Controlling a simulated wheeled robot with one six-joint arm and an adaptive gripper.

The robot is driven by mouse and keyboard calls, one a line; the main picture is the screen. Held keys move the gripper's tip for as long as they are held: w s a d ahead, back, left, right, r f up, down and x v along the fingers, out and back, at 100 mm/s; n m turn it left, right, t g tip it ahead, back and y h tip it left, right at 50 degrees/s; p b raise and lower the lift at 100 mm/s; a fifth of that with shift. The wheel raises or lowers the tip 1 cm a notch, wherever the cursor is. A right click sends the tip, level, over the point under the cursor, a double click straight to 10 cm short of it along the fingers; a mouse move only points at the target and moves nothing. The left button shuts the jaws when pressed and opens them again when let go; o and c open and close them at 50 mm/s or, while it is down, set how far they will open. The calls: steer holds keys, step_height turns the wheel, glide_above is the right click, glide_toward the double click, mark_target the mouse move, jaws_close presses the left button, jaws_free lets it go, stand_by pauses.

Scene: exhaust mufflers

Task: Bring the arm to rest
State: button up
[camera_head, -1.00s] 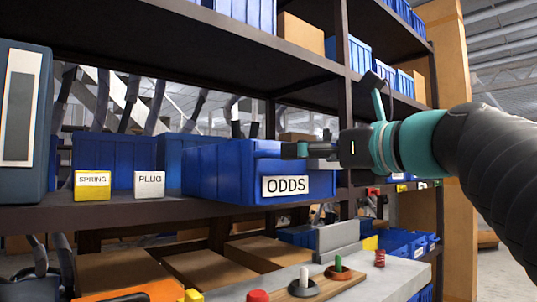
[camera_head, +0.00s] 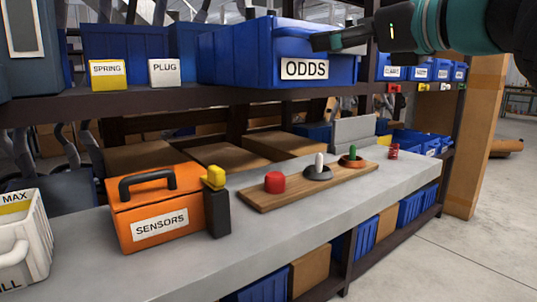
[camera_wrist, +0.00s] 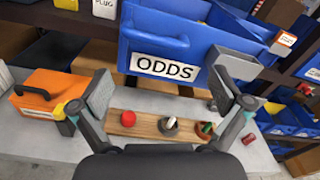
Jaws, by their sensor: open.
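My gripper (camera_head: 345,38) is at the upper right in the head view, beside the front top edge of the blue ODDS bin (camera_head: 235,60). In the wrist view my gripper (camera_wrist: 168,85) has its two fingers spread wide with nothing between them. The ODDS bin (camera_wrist: 150,38) is beyond the fingers there. The right finger looks close to the bin's front corner; I cannot tell whether it touches. My arm comes in from the upper right in the head view.
Below is a grey bench (camera_head: 270,215) with an orange SENSORS box (camera_head: 165,205) and a wooden board (camera_head: 310,185) holding a red knob and two small pegs. Open floor (camera_head: 460,260) lies at the right.

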steer(key=d+f+n+g+h, duration=0.25)
steer(key=f+n, duration=0.35)
steer(key=f, duration=0.5)
steer(key=d+f+n+g+h, duration=0.2)
steer(key=d+f+n+h, duration=0.3)
steer(key=f, duration=0.6)
steer(key=s+a+f+n+g+h+p, duration=0.1)
steer(key=s+f+n+g+p, duration=0.1)
steer(key=s+f+n, duration=0.5)
steer(key=s+a+f+n+g+h+p, duration=0.1)
steer(key=s+f+n, duration=0.6)
steer(key=f, duration=0.7)
steer(key=shift+s+a+n+g+h+p, duration=0.45)
steer(key=shift+g+p, duration=0.3)
steer(key=shift+p, duration=0.35)
